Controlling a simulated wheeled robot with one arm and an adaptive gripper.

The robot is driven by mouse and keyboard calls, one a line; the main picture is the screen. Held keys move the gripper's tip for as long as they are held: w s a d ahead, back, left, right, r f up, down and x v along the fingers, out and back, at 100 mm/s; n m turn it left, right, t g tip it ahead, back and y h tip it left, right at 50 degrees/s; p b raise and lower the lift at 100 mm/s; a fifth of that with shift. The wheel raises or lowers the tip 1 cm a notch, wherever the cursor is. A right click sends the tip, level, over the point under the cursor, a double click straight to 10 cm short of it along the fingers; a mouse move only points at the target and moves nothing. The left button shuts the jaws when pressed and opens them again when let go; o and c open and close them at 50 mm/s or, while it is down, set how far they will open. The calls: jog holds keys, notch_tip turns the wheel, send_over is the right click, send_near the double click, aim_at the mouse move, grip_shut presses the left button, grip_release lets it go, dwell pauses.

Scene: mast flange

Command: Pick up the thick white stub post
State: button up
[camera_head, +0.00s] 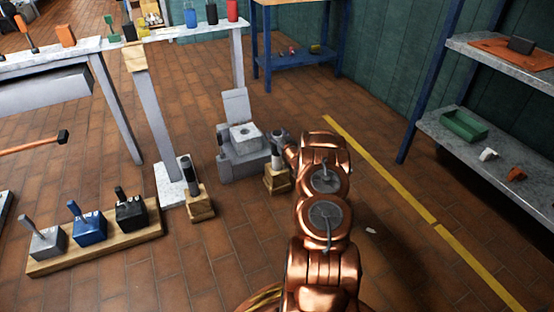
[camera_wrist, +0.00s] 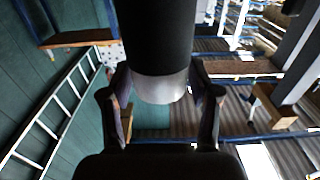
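In the wrist view my gripper (camera_wrist: 160,98) has one finger on each side of a thick round post (camera_wrist: 160,85), mostly black with a pale whitish end. The fingertips lie close to its sides; whether they touch is not clear. A second post (camera_head: 189,172), dark with a lighter lower part, stands upright on a wooden block to the left. No all-white post stands out clearly.
The grey machine (camera_head: 240,158) stands close beside my gripper. A wooden board (camera_head: 95,240) holds several blocks with handles at left. A shelf rack (camera_head: 490,150) stands at right. Brick floor (camera_head: 400,260) is mostly clear in front of it.

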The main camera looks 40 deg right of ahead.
grip_shut()
dwell(0.3)
dwell(0.3)
